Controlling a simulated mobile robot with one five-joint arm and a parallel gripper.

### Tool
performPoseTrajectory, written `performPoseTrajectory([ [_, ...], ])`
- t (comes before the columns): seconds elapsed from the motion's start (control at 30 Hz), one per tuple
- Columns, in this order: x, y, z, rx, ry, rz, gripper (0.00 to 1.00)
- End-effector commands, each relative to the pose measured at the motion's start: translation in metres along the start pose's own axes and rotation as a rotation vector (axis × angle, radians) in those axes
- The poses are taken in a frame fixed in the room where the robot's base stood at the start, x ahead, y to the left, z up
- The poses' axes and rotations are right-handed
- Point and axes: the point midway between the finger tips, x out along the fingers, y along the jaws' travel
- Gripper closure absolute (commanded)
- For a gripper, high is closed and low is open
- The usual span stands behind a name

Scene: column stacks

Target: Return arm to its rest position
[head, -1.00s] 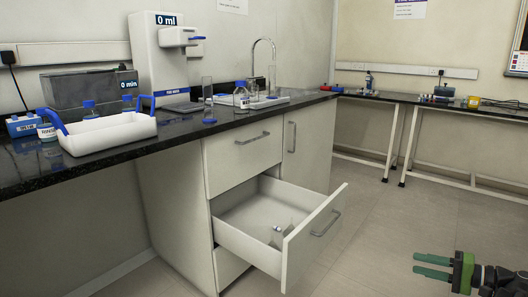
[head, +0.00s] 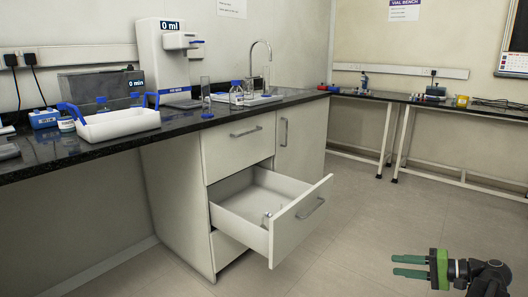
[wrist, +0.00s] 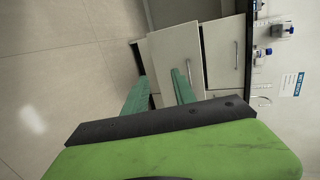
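My gripper (head: 411,266) is at the lower right of the head view, held out over the floor to the right of the open drawer. Its two green fingers stand apart with nothing between them. In the wrist view the fingers (wrist: 160,92) also show, spread and empty, with the drawer front (wrist: 176,62) beyond them. My dark arm reaches in from the right edge of the head view.
A white tray with blue handles (head: 118,125) and a dispenser (head: 166,62) stand on the black counter (head: 190,130). Floor (head: 365,215) between the drawer and the far bench is clear.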

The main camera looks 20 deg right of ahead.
Motion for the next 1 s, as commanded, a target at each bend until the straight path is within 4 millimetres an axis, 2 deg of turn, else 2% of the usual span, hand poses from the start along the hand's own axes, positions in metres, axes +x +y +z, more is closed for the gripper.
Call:
performPoseTrajectory([
  [0.17,0.062,-0.007,0.014,-0.007,-0.088,0.104,0.68],
  [0.37,0.151,-0.012,0.047,-0.044,-0.217,0.281,0.68],
  [0.47,0.208,-0.016,0.079,-0.096,-0.304,0.415,0.68],
  [0.5,0.232,-0.017,0.096,-0.127,-0.343,0.478,0.68],
  [0.6,0.284,-0.018,0.14,-0.225,-0.429,0.638,0.68],
  [0.7,0.325,-0.02,0.184,-0.347,-0.498,0.786,0.68],
  [0.8,0.353,-0.023,0.221,-0.472,-0.544,0.904,0.68],
  [1.0,0.387,-0.032,0.276,-0.697,-0.591,1.063,0.68],
])
